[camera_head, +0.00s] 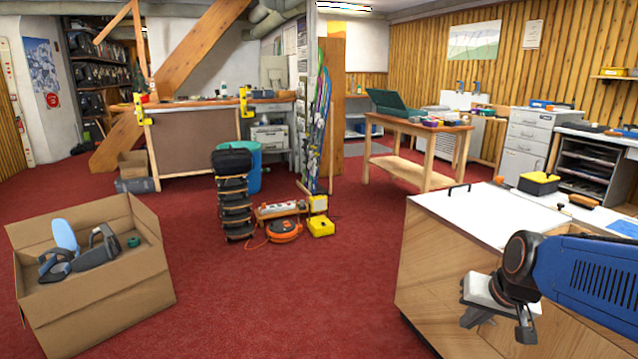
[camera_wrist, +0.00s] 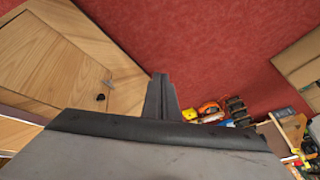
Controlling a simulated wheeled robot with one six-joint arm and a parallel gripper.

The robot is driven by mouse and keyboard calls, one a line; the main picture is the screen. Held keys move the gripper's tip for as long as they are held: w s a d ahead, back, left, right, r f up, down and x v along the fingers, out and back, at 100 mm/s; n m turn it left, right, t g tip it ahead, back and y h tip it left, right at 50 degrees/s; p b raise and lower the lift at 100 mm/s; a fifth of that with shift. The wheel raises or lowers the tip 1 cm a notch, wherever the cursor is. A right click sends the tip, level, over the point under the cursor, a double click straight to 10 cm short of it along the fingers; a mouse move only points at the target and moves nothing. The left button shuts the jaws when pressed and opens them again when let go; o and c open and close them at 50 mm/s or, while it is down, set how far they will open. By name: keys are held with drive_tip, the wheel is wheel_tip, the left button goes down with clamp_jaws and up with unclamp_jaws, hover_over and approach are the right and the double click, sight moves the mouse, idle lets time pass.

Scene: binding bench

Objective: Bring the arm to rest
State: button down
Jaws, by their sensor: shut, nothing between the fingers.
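My gripper (camera_head: 474,316) is at the lower right of the head view, at the end of my blue arm. It hangs in front of the wooden cabinet with the white top (camera_head: 480,225), and I cannot tell the exact gap. In the wrist view the two dark fingers (camera_wrist: 160,95) are together with nothing between them. Red floor lies behind them, with the wood cabinet front (camera_wrist: 75,65) to the left.
An open cardboard box (camera_head: 100,285) with tools stands at the left. An orange cable reel (camera_head: 284,230) and a yellow case (camera_head: 320,227) sit on the floor. The red carpet (camera_head: 290,300) between is clear.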

drive_tip(key=s+a+r+n, duration=0.2)
drive_tip(key=s+a+n, duration=0.1)
drive_tip(key=s, duration=1)
drive_tip(key=shift+s+a+n+h, duration=0.15)
drive_tip(key=shift+s+n+h, duration=0.15)
